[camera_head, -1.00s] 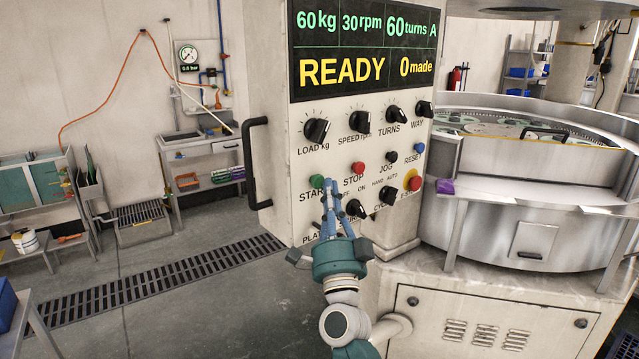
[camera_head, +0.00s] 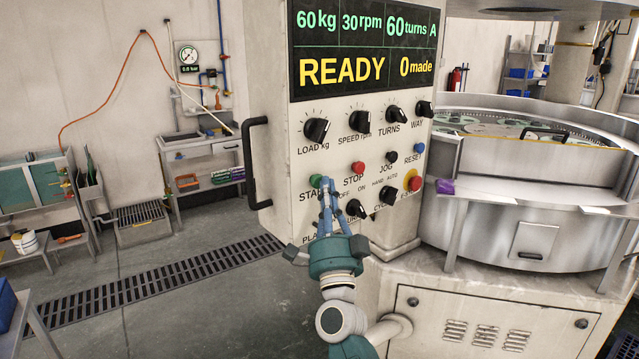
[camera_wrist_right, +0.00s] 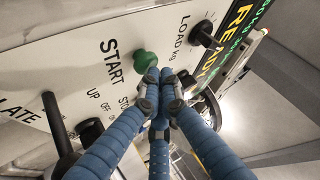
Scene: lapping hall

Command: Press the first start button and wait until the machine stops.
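The green START button (camera_head: 316,181) is on the front of the machine's control panel (camera_head: 290,215). It also shows in the right wrist view (camera_wrist_right: 145,61). My right gripper (camera_head: 324,184) has its blue fingers drawn together, with nothing between them. In the wrist view its fingertips (camera_wrist_right: 166,82) are beside the green button; I cannot tell whether they touch it. The display (camera_head: 362,50) reads READY, 60 kg, 30 rpm, 60 turns and 0 made. My left gripper is in neither view.
A red STOP button (camera_head: 358,168), a blue RESET button (camera_head: 419,148) and a red stop knob on yellow (camera_head: 414,182) are nearby. Black knobs (camera_head: 317,130) sit above. A black handle (camera_head: 256,165) sticks out at the panel's left. The round lapping machine (camera_head: 560,205) stands right.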

